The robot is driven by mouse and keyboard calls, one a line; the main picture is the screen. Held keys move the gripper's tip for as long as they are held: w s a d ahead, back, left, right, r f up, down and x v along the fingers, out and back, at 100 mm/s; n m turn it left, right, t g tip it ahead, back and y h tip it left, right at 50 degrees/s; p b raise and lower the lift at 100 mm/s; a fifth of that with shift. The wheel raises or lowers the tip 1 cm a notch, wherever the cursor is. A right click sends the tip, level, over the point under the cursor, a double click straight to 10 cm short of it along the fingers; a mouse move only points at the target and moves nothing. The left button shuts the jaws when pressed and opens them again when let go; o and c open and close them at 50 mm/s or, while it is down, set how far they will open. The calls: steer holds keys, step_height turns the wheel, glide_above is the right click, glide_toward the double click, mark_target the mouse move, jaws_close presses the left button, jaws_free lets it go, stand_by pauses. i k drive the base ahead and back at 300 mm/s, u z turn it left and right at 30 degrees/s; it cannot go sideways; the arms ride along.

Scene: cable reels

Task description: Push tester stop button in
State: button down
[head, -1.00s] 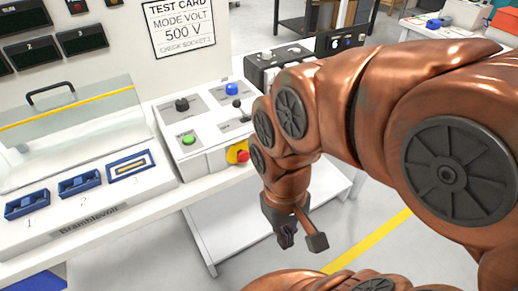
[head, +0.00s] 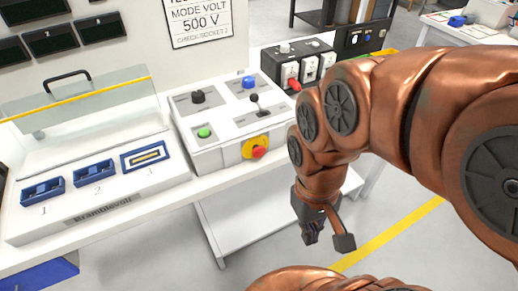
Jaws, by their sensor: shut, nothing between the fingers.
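The tester (head: 185,120) is a white box on the bench. Its red stop button (head: 260,152) sits on a yellow plate (head: 249,148) on the front face, near the right end. My gripper (head: 325,238) is shut and empty, pointing down over the floor. It appears below and to the right of the stop button in the picture, apart from it. How far the button is pressed cannot be told.
The tester's top has a green button (head: 204,133), a blue button (head: 249,82), a black knob (head: 198,96) and a lever (head: 255,103). A dark box with white switches (head: 309,70) stands behind. A lower white shelf (head: 235,215) is under the bench.

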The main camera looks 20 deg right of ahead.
mark_target(260, 154)
steer(key=z, duration=1.5)
steer(key=k, duration=1.2)
steer(key=u, duration=1.75)
steer(key=i, duration=0.5)
steer(key=u, duration=0.1)
